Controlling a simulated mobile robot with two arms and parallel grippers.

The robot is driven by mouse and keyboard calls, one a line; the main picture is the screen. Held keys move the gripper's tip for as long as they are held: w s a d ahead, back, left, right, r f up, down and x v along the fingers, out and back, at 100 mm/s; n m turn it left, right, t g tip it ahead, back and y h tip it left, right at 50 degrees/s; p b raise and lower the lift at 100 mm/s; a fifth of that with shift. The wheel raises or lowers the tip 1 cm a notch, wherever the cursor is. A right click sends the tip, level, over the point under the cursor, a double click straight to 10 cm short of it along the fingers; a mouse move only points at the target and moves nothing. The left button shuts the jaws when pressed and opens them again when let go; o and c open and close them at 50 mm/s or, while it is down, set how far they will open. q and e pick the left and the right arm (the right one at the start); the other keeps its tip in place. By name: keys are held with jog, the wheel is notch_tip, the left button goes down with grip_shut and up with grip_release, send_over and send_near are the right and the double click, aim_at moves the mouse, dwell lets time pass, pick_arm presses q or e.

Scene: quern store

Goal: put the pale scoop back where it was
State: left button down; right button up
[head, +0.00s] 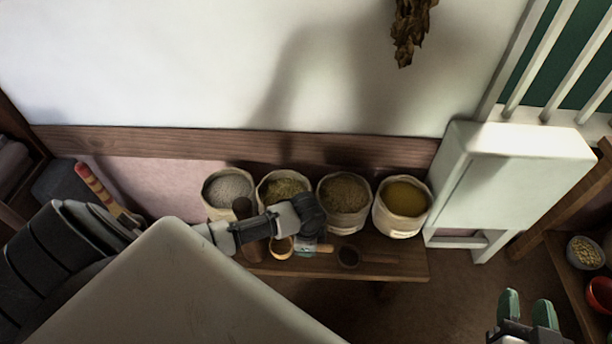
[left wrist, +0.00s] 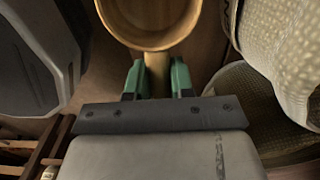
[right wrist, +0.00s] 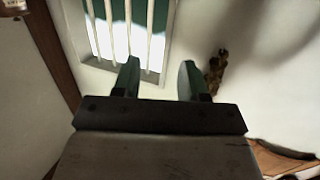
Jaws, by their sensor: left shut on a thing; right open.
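The pale scoop (head: 281,247) is a light wooden round bowl with a short straight handle. My left gripper (head: 306,249) is shut on its handle (left wrist: 157,72), and its bowl (left wrist: 150,32) lies just beyond the fingertips in the left wrist view. The scoop is over the front part of the wooden bench (head: 408,268); I cannot tell whether it touches the wood. My left forearm and wrist cover part of the bench. My right gripper (head: 527,312) is open and empty, low at the right, away from the bench.
Several open sacks stand along the bench's back, including a brown-grain sack (head: 344,224) and a yellow one (head: 402,224). A dark brown upright piece (head: 243,208) stands behind my arm. A white cabinet (head: 508,165) is at right.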

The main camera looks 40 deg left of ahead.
pick_arm(q)
notch_tip(320, 180, down, 4)
jog(key=shift+r+b, duration=0.15)
jog(key=shift+b, duration=0.75)
pick_arm(e)
notch_tip(320, 180, up, 6)
jog(key=a+t+y, duration=0.1)
jog(key=t+y, duration=0.1)
jog(key=t, duration=0.3)
jog(key=shift+s, duration=0.1)
pick_arm(q)
jog(key=c, duration=1)
grip_release()
pick_arm(e)
jog(key=shift+r, duration=0.1)
